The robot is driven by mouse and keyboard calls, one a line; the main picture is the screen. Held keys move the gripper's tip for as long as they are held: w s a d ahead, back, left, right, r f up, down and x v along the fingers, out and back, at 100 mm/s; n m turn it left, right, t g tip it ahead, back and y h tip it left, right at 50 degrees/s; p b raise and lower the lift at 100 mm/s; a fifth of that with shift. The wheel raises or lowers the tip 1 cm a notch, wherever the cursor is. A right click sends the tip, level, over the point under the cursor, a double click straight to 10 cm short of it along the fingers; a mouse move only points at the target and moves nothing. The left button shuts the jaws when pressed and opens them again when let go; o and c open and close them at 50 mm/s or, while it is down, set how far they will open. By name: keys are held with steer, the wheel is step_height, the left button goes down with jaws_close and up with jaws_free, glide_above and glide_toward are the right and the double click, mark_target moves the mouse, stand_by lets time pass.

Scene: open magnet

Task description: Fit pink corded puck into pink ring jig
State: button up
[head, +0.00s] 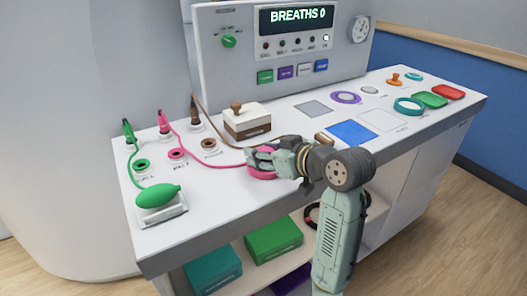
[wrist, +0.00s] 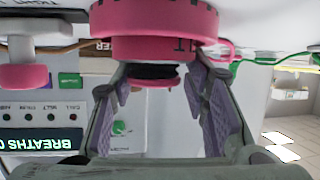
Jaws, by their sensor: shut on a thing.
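A pink piece (head: 262,167) lies under my gripper (head: 262,158) near the table's front edge. In the wrist view, which is upside down, a wide notched pink body (wrist: 150,18) stands against the white tabletop. A narrower pink band and a dark-and-pink knob (wrist: 157,80) rise from it between my fingers (wrist: 163,78). My gripper is shut on the pink puck. A pink cord (head: 185,145) runs from a pink plug to the puck. I cannot tell ring jig from puck in the pink stack, or how deep the puck sits.
A white-and-brown box (head: 247,120) stands behind my gripper. A green bulb (head: 158,196) lies at left. A pink socket (head: 177,154) sits between green and brown ones. A blue square (head: 352,133) and a teal ring (head: 408,106) lie to the right. The console stands behind.

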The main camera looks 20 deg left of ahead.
steer(key=o, duration=1.4)
steer(key=shift+f, duration=0.2)
steer(key=shift+c, duration=0.2)
